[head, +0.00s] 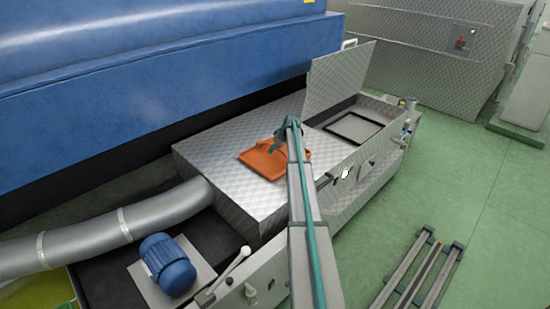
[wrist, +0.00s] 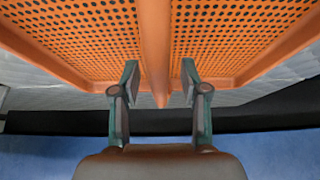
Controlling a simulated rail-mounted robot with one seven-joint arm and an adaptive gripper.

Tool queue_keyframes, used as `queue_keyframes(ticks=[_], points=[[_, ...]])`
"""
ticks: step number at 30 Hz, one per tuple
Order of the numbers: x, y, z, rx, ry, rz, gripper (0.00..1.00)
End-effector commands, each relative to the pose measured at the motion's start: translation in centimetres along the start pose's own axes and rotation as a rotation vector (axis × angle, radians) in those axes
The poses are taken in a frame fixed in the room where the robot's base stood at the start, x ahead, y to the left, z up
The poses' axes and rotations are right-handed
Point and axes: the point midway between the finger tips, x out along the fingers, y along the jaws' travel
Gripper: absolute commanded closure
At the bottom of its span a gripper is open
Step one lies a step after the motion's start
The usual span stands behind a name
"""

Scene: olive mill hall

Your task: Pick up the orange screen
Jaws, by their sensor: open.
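The orange screen (head: 262,161) lies on the metal top of the machine in the head view, partly hidden by my arm. In the wrist view the perforated orange screen (wrist: 80,42) fills the upper part, with a raised orange rib (wrist: 155,45) down its middle. My gripper (wrist: 158,84) is open, with one finger on each side of the rib's near end. A gap shows between the rib and each finger. I cannot tell whether the fingertips touch the screen. In the head view my gripper (head: 283,139) is small and lies over the screen.
The patterned metal top (head: 225,185) around the screen is clear. An open hatch with a raised lid (head: 338,78) stands to its right. A large blue machine (head: 150,80) rises behind. A blue motor (head: 167,264) and a grey duct (head: 110,230) are at the lower left.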

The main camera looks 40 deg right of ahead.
Motion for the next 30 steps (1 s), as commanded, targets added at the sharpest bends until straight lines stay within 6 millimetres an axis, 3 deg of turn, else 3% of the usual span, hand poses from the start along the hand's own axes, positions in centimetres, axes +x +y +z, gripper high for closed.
queue_keyframes(ticks=[3, 11, 30], points=[[-0.01, 0.00, 0.00, 0.000, 0.000, 0.000, 0.55], [-0.01, 0.00, -0.01, 0.000, 0.000, 0.000, 0.99], [-0.65, 0.02, -0.42, 0.000, 0.002, 0.001, 1.00]])
